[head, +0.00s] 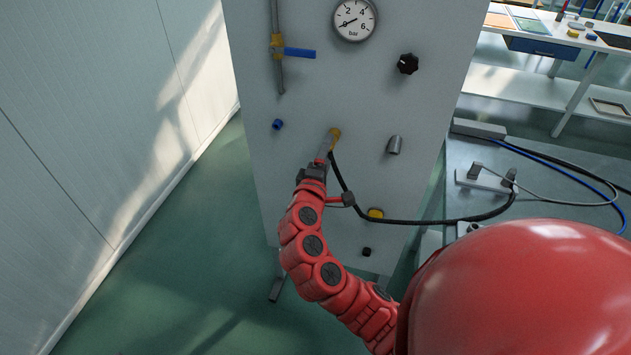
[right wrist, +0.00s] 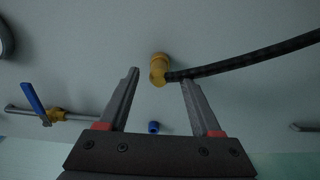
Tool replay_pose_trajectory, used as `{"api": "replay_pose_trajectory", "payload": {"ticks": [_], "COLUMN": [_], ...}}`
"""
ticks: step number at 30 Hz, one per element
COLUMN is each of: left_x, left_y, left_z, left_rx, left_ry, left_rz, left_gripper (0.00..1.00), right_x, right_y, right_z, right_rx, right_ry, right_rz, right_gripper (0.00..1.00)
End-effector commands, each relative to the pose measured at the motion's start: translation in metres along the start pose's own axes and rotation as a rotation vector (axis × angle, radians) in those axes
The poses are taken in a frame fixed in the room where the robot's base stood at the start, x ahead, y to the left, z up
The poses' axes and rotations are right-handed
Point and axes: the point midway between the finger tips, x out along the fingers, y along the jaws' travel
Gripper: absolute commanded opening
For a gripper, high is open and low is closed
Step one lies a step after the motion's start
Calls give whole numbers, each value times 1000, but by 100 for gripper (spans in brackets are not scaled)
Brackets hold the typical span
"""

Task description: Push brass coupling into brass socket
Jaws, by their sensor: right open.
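A brass fitting (head: 335,132) sits on the grey upright panel; it also shows in the right wrist view (right wrist: 159,66). There it has a wider round end against the panel, the brass socket (right wrist: 161,58), and a narrower brass end, the coupling (right wrist: 157,78), in line with it. Whether the coupling is fully seated I cannot tell. A black hose (right wrist: 245,61) leaves the coupling to the right. My right gripper (right wrist: 160,76) is open, its fingertips on either side of the coupling with gaps. In the head view the right gripper (head: 327,147) partly covers the coupling.
The panel (head: 310,95) carries a gauge (head: 354,19), a blue-handled valve (head: 299,52), a black knob (head: 407,64), a blue fitting (head: 277,124), a grey cylinder (head: 395,145) and a yellow fitting (head: 375,213). The hose runs right to a grey bench (head: 560,170).

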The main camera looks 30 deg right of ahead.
Motion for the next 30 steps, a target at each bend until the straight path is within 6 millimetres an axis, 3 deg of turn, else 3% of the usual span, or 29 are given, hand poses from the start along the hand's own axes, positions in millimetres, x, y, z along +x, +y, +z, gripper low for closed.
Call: {"api": "replay_pose_trajectory", "payload": {"ticks": [10, 12, 15, 21, 30], "left_x": [-25, 0, 5, -3, -4], "left_y": [1, 0, 0, 0, 0], "left_z": [4, 0, -1, 0, 1], "left_rx": [0, 0, 0, 0, 0], "left_ry": [0, 0, 1, 0, 0], "left_rz": [0, 0, 0, 0, 0], "left_gripper": [50, 50, 50, 50, 50], "right_x": [-95, -111, -128, -146, -151], "right_y": [-4, 8, 2, -1, 0], "right_z": [-2, -3, -2, -2, 0], "right_rx": [-3, -9, -3, 3, 0], "right_ry": [10, 10, 9, 6, 1], "right_rz": [2, -2, -1, -1, 0], "right_gripper": [65, 65, 65, 65, 65]}}
